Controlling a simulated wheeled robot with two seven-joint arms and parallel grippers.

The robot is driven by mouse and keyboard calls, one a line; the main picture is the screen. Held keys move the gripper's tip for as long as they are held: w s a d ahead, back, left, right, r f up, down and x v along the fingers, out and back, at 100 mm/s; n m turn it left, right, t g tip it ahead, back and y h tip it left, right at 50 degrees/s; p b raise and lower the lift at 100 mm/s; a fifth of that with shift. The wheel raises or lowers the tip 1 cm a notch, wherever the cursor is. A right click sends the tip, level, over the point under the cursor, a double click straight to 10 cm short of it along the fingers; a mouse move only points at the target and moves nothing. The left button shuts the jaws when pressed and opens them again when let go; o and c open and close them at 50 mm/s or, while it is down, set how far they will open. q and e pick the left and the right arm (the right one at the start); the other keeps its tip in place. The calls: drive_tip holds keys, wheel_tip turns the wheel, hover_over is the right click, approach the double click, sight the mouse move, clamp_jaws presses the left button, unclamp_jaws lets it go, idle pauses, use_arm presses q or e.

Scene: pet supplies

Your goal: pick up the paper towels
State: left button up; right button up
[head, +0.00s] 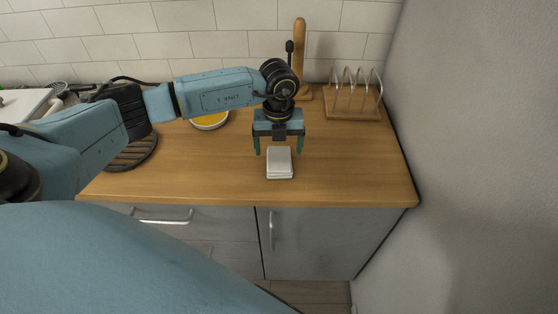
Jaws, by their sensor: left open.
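The paper towels (279,164) are a small white folded stack lying flat on the wooden counter (349,163), near its front edge. My left gripper (278,149) points down with its two green fingers spread apart, just behind and above the stack. The fingers look empty. I cannot tell whether they touch the counter or the stack. My right gripper is not in view.
A wooden rack with metal loops (353,108) stands at the back right, beside a wooden upright (299,50). A bowl with yellow contents (209,121) and a dark round trivet (133,154) are to the left. A grey wall (470,130) bounds the right side.

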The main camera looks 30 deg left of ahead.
sight(279, 158)
use_arm(q)
wheel_tip(279, 158, down, 5)
drive_tip(key=shift+r, duration=0.2)
drive_tip(key=shift+c, duration=0.2)
drive_tip(key=c, duration=1)
drive_tip(key=shift+w+r, duration=0.1)
wheel_tip(279, 158, up, 10)
